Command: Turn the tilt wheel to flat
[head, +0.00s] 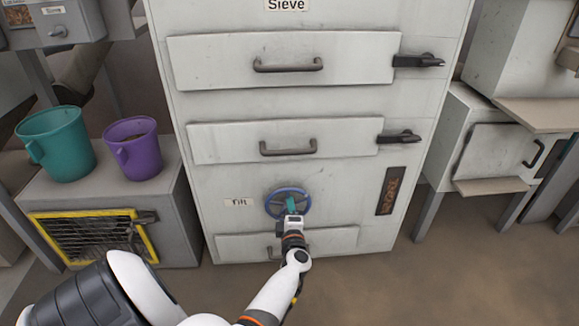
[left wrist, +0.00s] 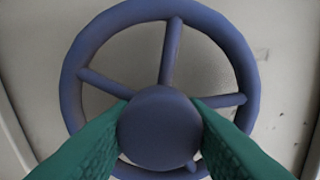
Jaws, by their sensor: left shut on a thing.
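The blue tilt wheel (head: 270,203) is mounted low on the front of the sieve cabinet (head: 210,185), right of a small label (head: 239,202) that seems to read "Tilt". In the left wrist view the wheel (left wrist: 172,12) fills the picture, with a round hub and several spokes. My left gripper (head: 291,206) reaches the wheel from the front. Its two green fingers (left wrist: 160,128) are shut on the hub, one on each side. The fingertips are partly hidden behind the hub. The right gripper is not in view.
The cabinet has drawers with dark handles (head: 288,66) and side latches (head: 418,61). A teal bucket (head: 60,145) and a purple bucket (head: 134,150) stand on a grey box at left. A cabinet (head: 495,150) stands at right. The floor (head: 440,275) at right is clear.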

